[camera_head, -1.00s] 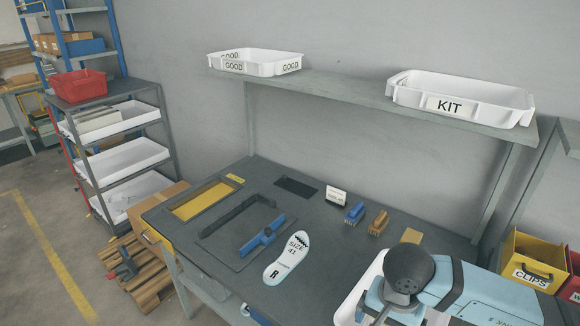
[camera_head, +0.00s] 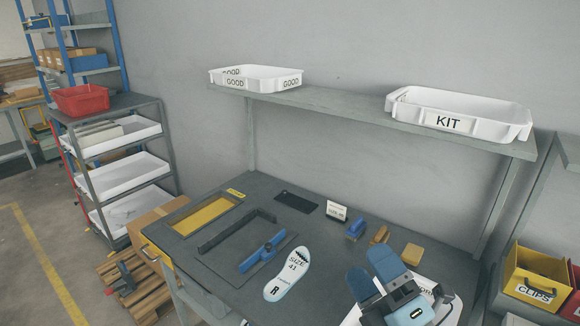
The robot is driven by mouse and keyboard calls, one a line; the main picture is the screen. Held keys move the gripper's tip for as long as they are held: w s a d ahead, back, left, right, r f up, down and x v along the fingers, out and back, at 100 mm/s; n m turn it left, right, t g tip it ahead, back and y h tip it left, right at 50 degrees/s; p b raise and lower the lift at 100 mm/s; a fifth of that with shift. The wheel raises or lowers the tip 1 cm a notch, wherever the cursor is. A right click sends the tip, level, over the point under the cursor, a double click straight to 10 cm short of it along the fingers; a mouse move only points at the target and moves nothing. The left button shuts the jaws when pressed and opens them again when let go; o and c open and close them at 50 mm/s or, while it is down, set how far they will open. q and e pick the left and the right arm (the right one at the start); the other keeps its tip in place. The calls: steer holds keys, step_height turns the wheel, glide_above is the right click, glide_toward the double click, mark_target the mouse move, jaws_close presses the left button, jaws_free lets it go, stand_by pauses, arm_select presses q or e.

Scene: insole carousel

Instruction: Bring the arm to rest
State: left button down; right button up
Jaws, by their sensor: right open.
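My right gripper (camera_head: 371,268) is at the lower right of the head view. Its two blue fingers are spread apart, with nothing between them. They point away from me over the right part of the dark workbench (camera_head: 225,275), beside a white tray (camera_head: 452,303) that the gripper partly hides. A white insole (camera_head: 287,274) marked SIZE 41 and R lies flat on the bench, left of the gripper and apart from it. My left gripper is not in view.
A blue clamp-like piece (camera_head: 263,253) lies left of the insole. A blue brush (camera_head: 355,229), a tan brush (camera_head: 379,236) and a sponge-like block (camera_head: 412,253) lie behind the gripper. A shelf above holds GOOD (camera_head: 256,78) and KIT (camera_head: 462,113) trays. A CLIPS bin (camera_head: 537,279) stands at right.

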steer(key=s+d+f+m+g+h, duration=0.2)
steer(key=d+f+m+g+h, duration=0.3)
steer(key=d+f+m+h, duration=0.9)
steer(key=s+f+m+g+y, duration=0.3)
steer(key=s+f+m+g, duration=0.75)
steer(key=s, duration=0.55)
steer(key=w+a+f+n+t+y+b, duration=0.1)
steer(key=w+a+f+t+b, duration=0.15)
steer(key=f, duration=0.55)
steer(key=w+a+f+t+y+b, duration=0.15)
steer(key=f+b, duration=0.25)
steer(key=f, duration=0.4)
steer(key=w+a+f+n+t+b, duration=0.1)
steer(key=w+a+f+t+b, duration=0.2)
steer(key=f, duration=0.5)
step_height(320, 180, up, 13)
steer(key=s+p, duration=0.1)
steer(key=p, duration=1.2)
steer(key=shift+s+d+f, duration=0.15)
steer(key=shift+s+d, duration=0.1)
steer(key=shift+d, duration=0.15)
steer(key=shift+g, duration=0.25)
